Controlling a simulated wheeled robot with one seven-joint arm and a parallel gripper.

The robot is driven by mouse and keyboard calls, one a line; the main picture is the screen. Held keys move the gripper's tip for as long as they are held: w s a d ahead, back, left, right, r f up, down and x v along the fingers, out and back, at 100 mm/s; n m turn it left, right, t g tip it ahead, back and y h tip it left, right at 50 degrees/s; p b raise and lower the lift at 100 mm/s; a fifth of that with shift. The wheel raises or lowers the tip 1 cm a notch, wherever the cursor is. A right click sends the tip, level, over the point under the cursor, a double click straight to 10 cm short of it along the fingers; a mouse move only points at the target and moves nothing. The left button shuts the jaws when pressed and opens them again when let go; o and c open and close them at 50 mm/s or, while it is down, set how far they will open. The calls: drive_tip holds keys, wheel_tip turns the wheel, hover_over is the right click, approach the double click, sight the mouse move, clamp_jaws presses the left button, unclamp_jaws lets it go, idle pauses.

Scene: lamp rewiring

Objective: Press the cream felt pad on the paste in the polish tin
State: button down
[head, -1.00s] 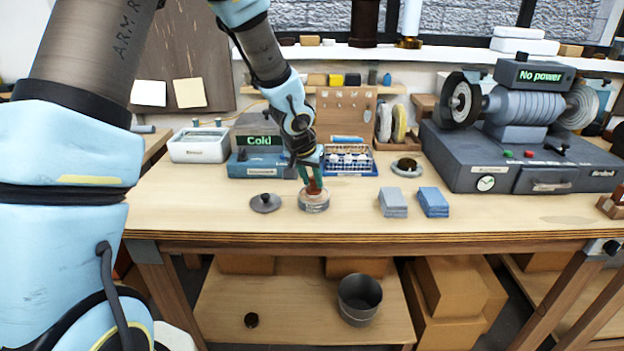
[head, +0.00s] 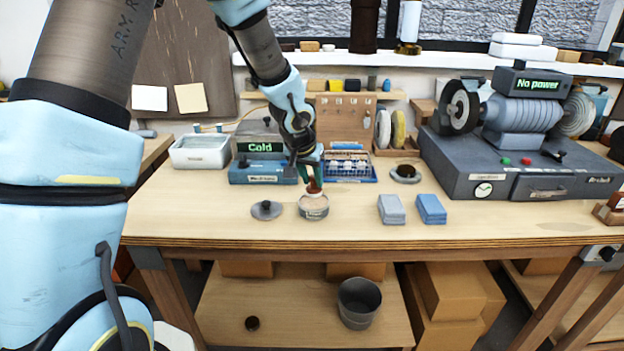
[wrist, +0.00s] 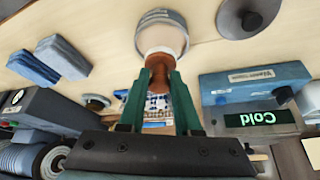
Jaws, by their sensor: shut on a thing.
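My gripper (head: 311,176) is shut on the red-brown handle (wrist: 158,68) of the felt pad. Its green fingers stand on either side of the handle in the wrist view. The pad's pale felt end (wrist: 160,51) points at the open polish tin (head: 314,212) and overlaps it in view. The tin (wrist: 162,17) is grey, round and upright on the bench, with pale pinkish paste showing. The pad looks a little above the paste, but I cannot tell the exact gap. The tin's grey lid (head: 266,210) lies apart, to the left.
Blue-grey cloth stacks (head: 391,209) and (head: 431,208) lie right of the tin. A heater box reading "Cold" (head: 262,172) and a blue rack (head: 350,167) stand behind it. A polishing machine (head: 515,165) fills the back right. The bench front is clear.

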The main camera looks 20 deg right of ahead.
sight(312, 179)
drive_tip(key=shift+r+p, duration=1.6)
drive_tip(key=shift+r, duration=0.6)
drive_tip(key=shift+f, duration=0.1)
